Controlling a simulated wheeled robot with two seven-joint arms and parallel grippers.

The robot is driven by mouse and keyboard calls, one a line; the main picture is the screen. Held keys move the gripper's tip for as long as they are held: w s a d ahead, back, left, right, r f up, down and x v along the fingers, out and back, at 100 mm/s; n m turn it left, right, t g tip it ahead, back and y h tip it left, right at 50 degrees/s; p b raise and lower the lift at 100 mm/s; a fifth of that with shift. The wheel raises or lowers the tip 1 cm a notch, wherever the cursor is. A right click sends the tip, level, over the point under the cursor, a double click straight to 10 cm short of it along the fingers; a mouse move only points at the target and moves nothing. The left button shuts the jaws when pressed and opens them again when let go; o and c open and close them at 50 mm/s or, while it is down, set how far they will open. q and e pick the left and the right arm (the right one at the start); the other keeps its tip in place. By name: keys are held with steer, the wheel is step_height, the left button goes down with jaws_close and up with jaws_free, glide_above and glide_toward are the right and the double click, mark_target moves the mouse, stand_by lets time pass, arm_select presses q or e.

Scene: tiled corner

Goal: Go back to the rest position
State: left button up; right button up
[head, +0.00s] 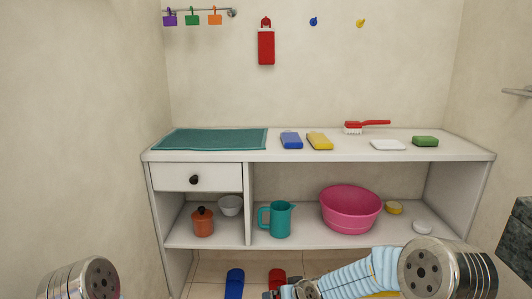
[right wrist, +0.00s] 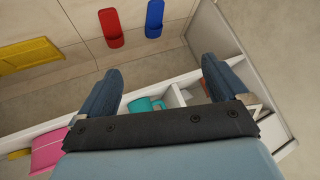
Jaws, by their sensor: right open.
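My right gripper (right wrist: 165,85) shows in the right wrist view with its two blue-grey fingers spread wide apart and nothing between them. In the head view my right arm comes in at the bottom right and reaches left along the bottom edge, below the front of the shelf unit (head: 205,155). Only the end of my left arm's housing shows at the bottom left of the head view; my left gripper is out of view. In the right wrist view a teal jug (right wrist: 145,104) appears between the fingers but lies beyond them, on the lower shelf.
A pink basin (head: 350,210), the teal jug (head: 281,219) and an orange pot (head: 203,222) stand on the lower shelf. The drawer (head: 225,178) is shut. A dark block (head: 517,240) is at the right edge.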

steer(key=s+d+f+m+g, duration=0.1)
steer(key=s+d+f+g, duration=0.1)
steer(key=s+f, duration=0.4)
steer(key=s+d+f+m+g, duration=0.1)
steer(key=s+f, duration=0.4)
steer(key=s, duration=0.9)
steer(key=s+d+f+m+g+p, duration=0.1)
steer(key=s+d+f+m+g, duration=0.1)
steer(key=s+f, duration=0.4)
steer(key=s+d+g, duration=0.1)
steer(key=s, duration=0.3)
steer(key=shift+d+f+h, duration=0.25)
steer(key=shift+f+h, duration=0.1)
steer(key=shift+h, duration=0.05)
steer(key=shift+r, duration=0.1)
steer(key=shift+r, duration=0.35)
